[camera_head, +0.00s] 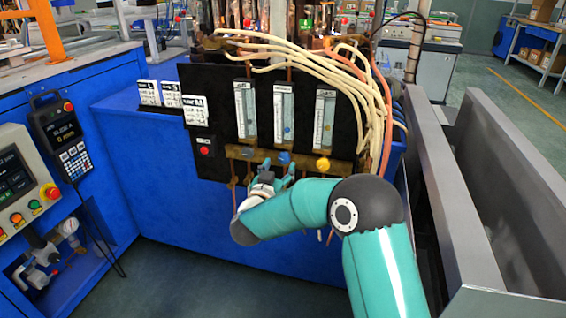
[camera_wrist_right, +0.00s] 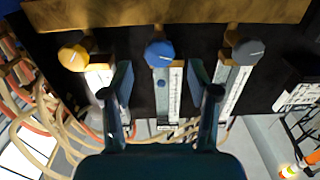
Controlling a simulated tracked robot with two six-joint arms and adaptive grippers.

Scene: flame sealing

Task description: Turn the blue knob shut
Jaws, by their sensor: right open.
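The blue knob (camera_head: 284,157) sits in the middle of a brass bar on the black flowmeter panel. It also shows in the right wrist view (camera_wrist_right: 160,53), with a round blue face. My right gripper (camera_head: 279,167) is open just in front of and below the knob in the head view. In the right wrist view its two fingers (camera_wrist_right: 161,75) are spread, one to each side of the blue knob's line, with clear gaps. Neither finger visibly touches the knob. My left gripper is out of view.
A yellow knob (camera_head: 322,164) and a grey knob (camera_wrist_right: 247,51) flank the blue one closely. Flow tubes (camera_head: 284,115) stand above the bar. Cream hoses (camera_head: 350,75) hang at the panel's right. A red button (camera_head: 205,151) is at the left, and a grey metal trough (camera_head: 450,190) at the right.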

